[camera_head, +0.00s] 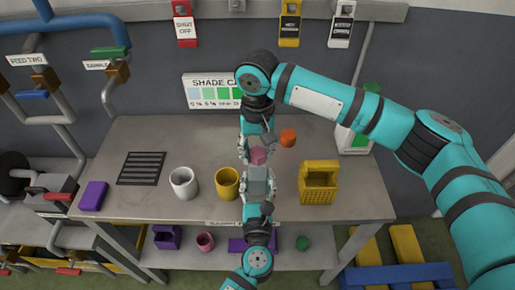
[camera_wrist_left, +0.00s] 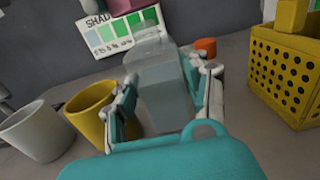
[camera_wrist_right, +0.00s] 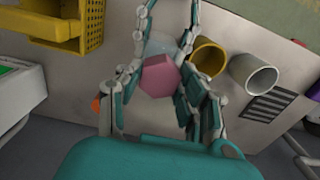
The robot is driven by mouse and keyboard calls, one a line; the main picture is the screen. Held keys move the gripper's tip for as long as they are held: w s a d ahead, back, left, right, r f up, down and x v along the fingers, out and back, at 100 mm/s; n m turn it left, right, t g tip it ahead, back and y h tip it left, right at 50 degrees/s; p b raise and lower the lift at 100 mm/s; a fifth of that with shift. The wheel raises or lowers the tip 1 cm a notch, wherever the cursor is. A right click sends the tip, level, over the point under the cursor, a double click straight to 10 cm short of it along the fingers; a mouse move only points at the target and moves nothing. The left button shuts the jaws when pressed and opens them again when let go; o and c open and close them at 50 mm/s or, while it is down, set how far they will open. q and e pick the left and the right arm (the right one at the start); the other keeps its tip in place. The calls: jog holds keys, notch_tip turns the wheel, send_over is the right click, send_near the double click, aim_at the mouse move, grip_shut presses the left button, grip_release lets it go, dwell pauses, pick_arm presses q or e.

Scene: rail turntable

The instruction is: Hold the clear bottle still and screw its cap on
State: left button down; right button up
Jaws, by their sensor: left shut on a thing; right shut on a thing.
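The clear bottle (camera_head: 258,176) stands upright at the middle of the table; it also shows in the left wrist view (camera_wrist_left: 160,88). My left gripper (camera_head: 257,190) is shut around its body from the front. A pink cap (camera_wrist_right: 160,75) is between the fingers of my right gripper (camera_wrist_right: 159,80), which comes down from the back. In the head view the cap (camera_head: 258,156) is just above the bottle top. In the left wrist view the cap (camera_wrist_left: 122,4) appears above the bottle, apart from it and to its left. The bottle's mouth is not clear in the right wrist view.
A yellow mug (camera_head: 227,184) and a white mug (camera_head: 184,183) stand left of the bottle. A yellow perforated basket (camera_head: 320,186) stands right, with an orange cylinder (camera_head: 288,137) behind. A purple block (camera_head: 93,195) lies near the table's left edge. Front right of the table (camera_head: 355,205) is clear.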

jog(key=shift+f, duration=1.25)
dwell(0.3)
jog(key=o, duration=0.4)
jog(key=c, duration=0.5)
jog(key=m, duration=0.3)
jog(key=shift+m, duration=0.4)
jog(key=shift+c, duration=0.2)
jog(key=shift+m, duration=1.1)
jog(key=shift+m, duration=0.7)
jog(key=m, duration=0.4)
jog(key=shift+m, duration=0.3)
